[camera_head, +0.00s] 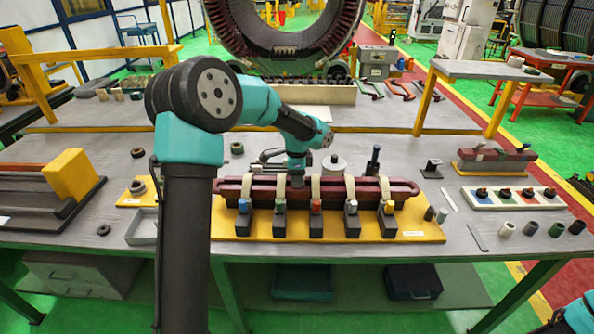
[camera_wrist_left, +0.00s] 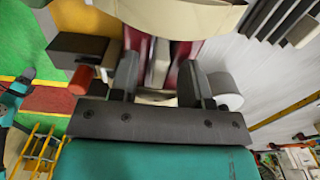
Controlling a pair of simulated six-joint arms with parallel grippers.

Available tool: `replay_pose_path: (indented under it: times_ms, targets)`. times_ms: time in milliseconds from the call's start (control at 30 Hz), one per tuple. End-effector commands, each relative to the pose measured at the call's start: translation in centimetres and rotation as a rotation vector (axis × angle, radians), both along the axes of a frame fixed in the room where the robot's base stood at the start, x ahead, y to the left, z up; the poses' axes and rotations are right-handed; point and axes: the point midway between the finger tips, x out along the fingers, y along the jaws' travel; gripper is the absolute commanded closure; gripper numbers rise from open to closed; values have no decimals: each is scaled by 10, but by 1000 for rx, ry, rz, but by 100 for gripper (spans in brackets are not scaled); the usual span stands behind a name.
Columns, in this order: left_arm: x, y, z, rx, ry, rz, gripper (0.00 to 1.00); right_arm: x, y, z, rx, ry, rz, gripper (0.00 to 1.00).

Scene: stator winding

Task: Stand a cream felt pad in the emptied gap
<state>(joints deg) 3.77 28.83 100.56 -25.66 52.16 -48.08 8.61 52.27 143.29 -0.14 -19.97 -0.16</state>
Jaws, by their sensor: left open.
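Two dark red coil bars (camera_head: 404,188) lie side by side on a yellow base plate (camera_head: 425,232). Several cream pads stand across the bars, one at the left (camera_head: 247,187) and others to the right (camera_head: 350,188). A large cream surface crosses the top of that view.
Black blocks with coloured knobs (camera_head: 316,222) line the front of the plate. A white cylinder (camera_head: 334,163) and a dark upright post (camera_head: 374,160) stand behind the bars. A white strip with coloured pieces (camera_head: 553,201) lies at the right.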

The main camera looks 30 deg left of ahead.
Motion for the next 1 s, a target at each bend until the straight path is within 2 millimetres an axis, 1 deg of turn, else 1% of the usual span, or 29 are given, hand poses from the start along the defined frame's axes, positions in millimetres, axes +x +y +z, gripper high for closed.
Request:
replay_pose_path:
  times_ms: [167,267,367,900,1000]
  targets:
    - [0,0,10,1,-2,0,57,0,0,0,0,0,0,49]
    - [1,0,22,1,-4,-1,57,0,0,0,0,0,0,49]
    - [1,0,38,0,-4,0,57,0,0,0,0,0,0,49]
    - [1,0,142,0,-4,0,57,0,0,0,0,0,0,49]
    - [1,0,157,0,-4,0,57,0,0,0,0,0,0,49]
